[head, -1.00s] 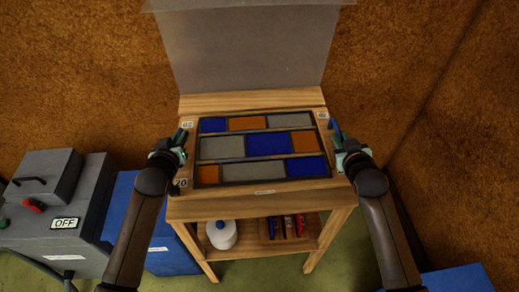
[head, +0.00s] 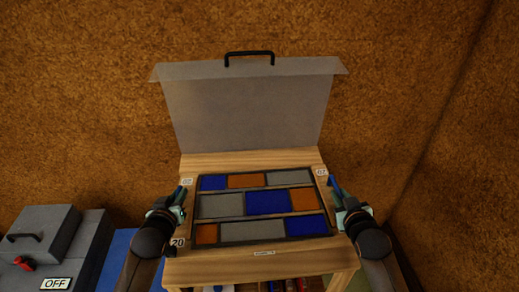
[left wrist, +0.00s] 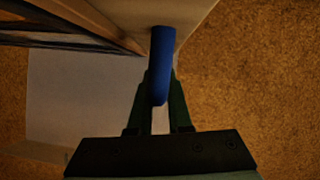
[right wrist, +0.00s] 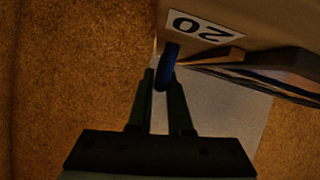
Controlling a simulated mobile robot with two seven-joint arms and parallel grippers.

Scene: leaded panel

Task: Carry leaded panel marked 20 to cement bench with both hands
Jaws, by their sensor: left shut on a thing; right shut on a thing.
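The leaded panel (head: 265,203), with blue, orange and grey panes in dark lead, lies flat between my grippers, over the wooden bench top. A tag reading 20 (head: 178,243) shows by its near left corner; a 20 tag (right wrist: 198,27) also shows in the right wrist view. My left gripper (head: 181,196) is shut on the blue handle (left wrist: 162,60) at the left side. My right gripper (head: 337,190) is shut on the blue handle (right wrist: 167,65) at the right side. I cannot tell whether the panel touches the bench.
The wooden bench (head: 250,161) has a translucent grey hood (head: 250,110) with a black handle (head: 249,57) standing at its back. Its front label is unreadable. A grey machine marked OFF (head: 42,252) and a blue box (head: 117,258) stand left. Brown walls close the back and right.

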